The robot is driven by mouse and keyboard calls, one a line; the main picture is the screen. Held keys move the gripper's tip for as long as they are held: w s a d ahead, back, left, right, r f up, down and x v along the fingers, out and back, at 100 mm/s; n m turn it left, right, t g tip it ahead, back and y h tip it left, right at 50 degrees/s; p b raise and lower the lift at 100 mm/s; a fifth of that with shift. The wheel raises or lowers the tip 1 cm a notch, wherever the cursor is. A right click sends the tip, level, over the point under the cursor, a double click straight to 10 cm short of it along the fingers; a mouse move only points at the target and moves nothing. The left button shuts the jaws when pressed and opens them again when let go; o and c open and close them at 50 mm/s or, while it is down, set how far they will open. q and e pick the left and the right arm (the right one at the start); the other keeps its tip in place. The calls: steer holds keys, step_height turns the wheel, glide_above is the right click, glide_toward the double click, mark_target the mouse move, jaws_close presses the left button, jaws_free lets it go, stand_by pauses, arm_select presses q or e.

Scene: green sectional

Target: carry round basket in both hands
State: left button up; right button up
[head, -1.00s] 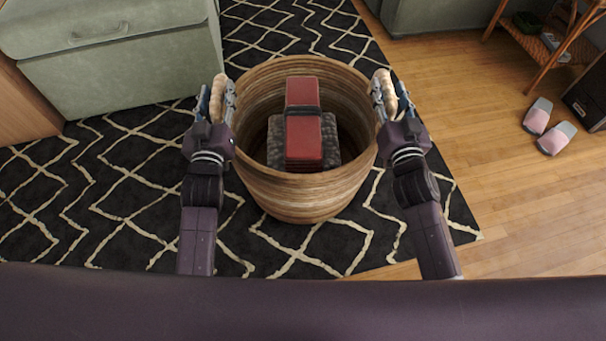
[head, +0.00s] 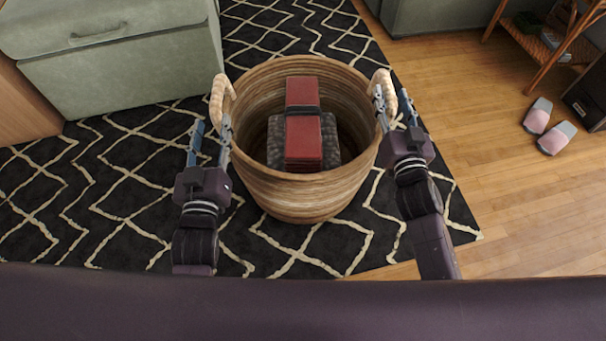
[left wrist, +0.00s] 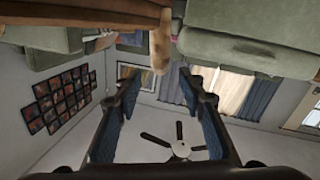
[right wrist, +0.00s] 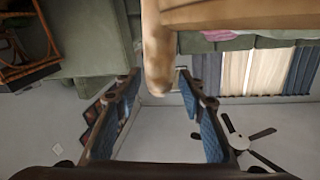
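The round woven basket (head: 305,200) stands upright on the rug, with a dark grey bundle (head: 330,140) and a red strapped block (head: 303,140) inside. Its left handle (head: 221,92) and right handle (head: 384,82) are pale loops at the rim. My left gripper (head: 212,122) is open and empty, on the near side of the left handle; in the left wrist view that handle (left wrist: 160,48) is beyond the fingertips. My right gripper (head: 392,92) is open; in the right wrist view the right handle (right wrist: 157,60) reaches between its fingertips without visible grip.
A green sofa section (head: 120,60) is at the back left. The patterned rug (head: 100,190) lies under the basket. Wooden floor (head: 480,120) is clear at right, with pink slippers (head: 546,127) and a wooden shelf stand (head: 550,45) farther right.

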steer(key=s, duration=0.9)
steer(key=shift+s+d, duration=0.35)
